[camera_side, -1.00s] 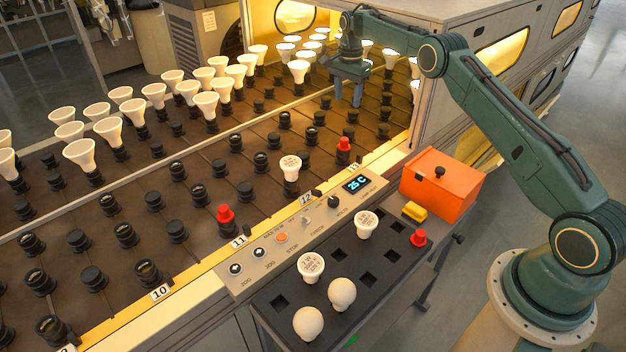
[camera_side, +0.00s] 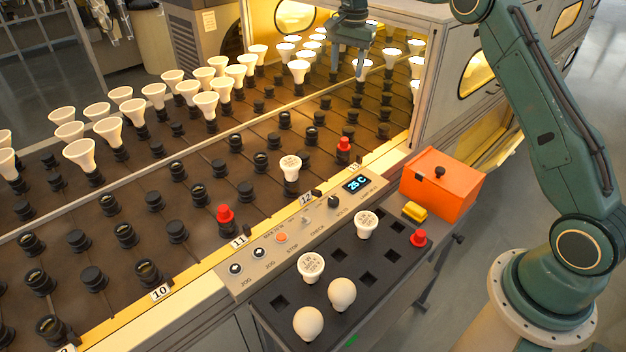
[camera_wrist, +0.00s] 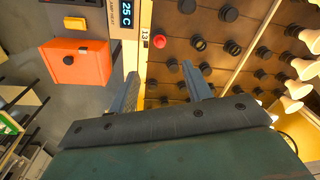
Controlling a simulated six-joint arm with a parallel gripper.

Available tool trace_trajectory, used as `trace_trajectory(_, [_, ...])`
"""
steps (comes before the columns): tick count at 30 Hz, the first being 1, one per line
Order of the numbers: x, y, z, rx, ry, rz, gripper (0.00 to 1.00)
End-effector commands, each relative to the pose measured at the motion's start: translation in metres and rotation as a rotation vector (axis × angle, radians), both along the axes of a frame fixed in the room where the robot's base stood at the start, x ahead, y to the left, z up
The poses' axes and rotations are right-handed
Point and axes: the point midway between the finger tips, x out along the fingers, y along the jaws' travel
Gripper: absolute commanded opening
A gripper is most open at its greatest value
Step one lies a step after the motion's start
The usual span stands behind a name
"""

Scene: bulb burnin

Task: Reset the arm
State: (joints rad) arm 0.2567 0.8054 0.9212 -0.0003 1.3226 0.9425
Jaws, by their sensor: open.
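My gripper (camera_side: 350,60) is at the top of the side view, raised above the far part of the socket bed near the lit oven opening. In the wrist view its two fingers (camera_wrist: 160,85) stand apart with nothing between them. Behind the fingers the wrist view shows the brown bed (camera_wrist: 180,60) with black sockets and a red cap (camera_wrist: 159,41). The upper part of my gripper is cut off by the top edge of the side view.
White bulbs (camera_side: 205,104) stand in rows across the bed. In front are a control panel (camera_side: 290,235) reading 25 C, a dark tray (camera_side: 345,250) with several bulbs, a yellow block (camera_side: 415,212), a red cap (camera_side: 418,239) and an orange box (camera_side: 441,184). Free air surrounds my gripper.

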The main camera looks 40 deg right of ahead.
Motion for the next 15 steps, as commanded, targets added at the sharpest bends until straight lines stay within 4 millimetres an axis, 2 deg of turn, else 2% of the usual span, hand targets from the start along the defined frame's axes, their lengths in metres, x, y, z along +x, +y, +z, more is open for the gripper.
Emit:
trace_trajectory(1, [-0.007,0.006,0.013,-0.005,-0.012,0.029,0.49])
trace_trajectory(6, [-0.030,0.025,0.046,-0.022,-0.041,0.126,0.49])
trace_trajectory(15, [-0.080,0.056,0.093,-0.055,-0.092,0.295,0.49])
